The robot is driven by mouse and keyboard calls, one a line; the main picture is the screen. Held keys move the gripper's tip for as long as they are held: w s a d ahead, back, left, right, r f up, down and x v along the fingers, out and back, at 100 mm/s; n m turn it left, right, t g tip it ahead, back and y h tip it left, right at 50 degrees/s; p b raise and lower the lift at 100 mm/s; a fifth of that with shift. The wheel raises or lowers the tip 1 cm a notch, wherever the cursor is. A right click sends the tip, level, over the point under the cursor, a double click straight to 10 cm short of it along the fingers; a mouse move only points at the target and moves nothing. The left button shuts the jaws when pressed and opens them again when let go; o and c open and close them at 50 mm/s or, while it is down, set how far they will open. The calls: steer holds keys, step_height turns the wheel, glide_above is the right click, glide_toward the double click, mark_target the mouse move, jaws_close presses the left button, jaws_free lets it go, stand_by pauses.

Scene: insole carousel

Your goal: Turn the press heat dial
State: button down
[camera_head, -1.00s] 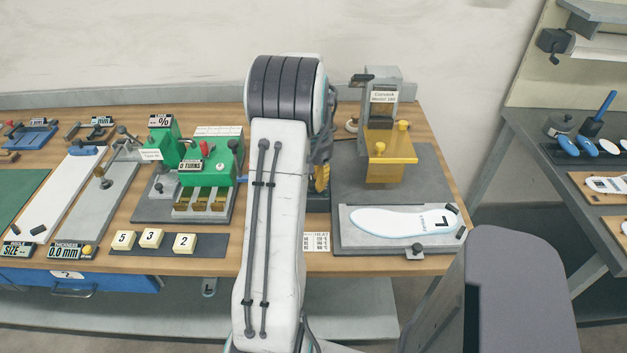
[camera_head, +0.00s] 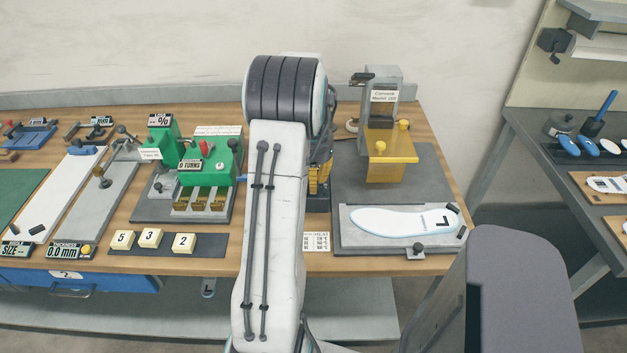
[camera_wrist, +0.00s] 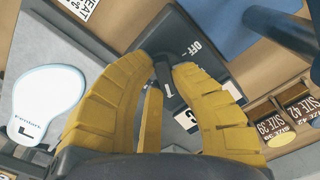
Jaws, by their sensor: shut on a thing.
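The heat dial (camera_wrist: 164,74) is a dark knob on a black panel (camera_wrist: 196,28) marked OFF in the wrist view. My gripper (camera_wrist: 162,62) has its yellow fingers closed around the knob, one fingertip on each side. In the head view my gripper (camera_head: 319,182) shows only partly beside my white arm, which hides the dial. The press (camera_head: 383,120) with its yellow block stands to the right of my arm on a grey plate. The dial's exact setting cannot be read.
A white insole marked L (camera_head: 400,221) lies in front of the press; it also shows in the wrist view (camera_wrist: 48,98). A green stamping device (camera_head: 212,165) and numbered blocks (camera_head: 151,238) are left of my arm. A printed card (camera_head: 317,241) lies near the table's front edge.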

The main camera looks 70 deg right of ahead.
steer(key=shift+a+f, duration=0.1)
stand_by(0.4)
steer(key=c, duration=1.1)
jaws_free()
steer(key=shift+o, duration=0.2)
step_height(320, 180, up, 12)
